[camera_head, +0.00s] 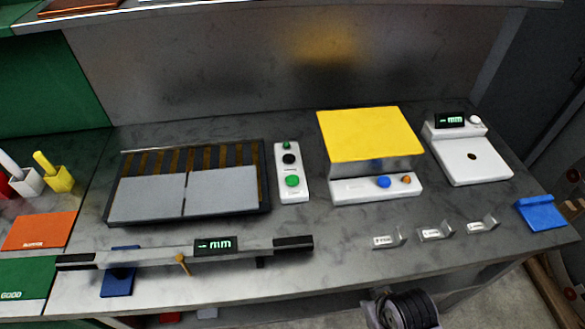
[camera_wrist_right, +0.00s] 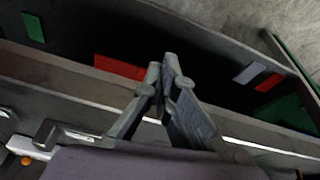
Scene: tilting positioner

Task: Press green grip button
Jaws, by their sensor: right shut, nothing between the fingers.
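A white control box (camera_head: 304,192) stands upright-long in the middle of the bench. It has a large green button (camera_head: 292,181) at its near end, a black knob (camera_head: 289,159) in the middle and a small green button (camera_head: 286,146) at its far end. The labels are too small to read. My right gripper (camera_wrist_right: 166,68) is shut and empty in the right wrist view, apart from any button. The control box cannot be made out in that view. My left gripper is not in view.
Left of the box lies a dark slatted tray with grey plates (camera_head: 220,192). Right of it stands a yellow-topped device (camera_head: 370,134) with blue and orange buttons. A long gauge bar (camera_head: 150,255) lies in front. Small metal brackets (camera_head: 436,231) stand near the front edge.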

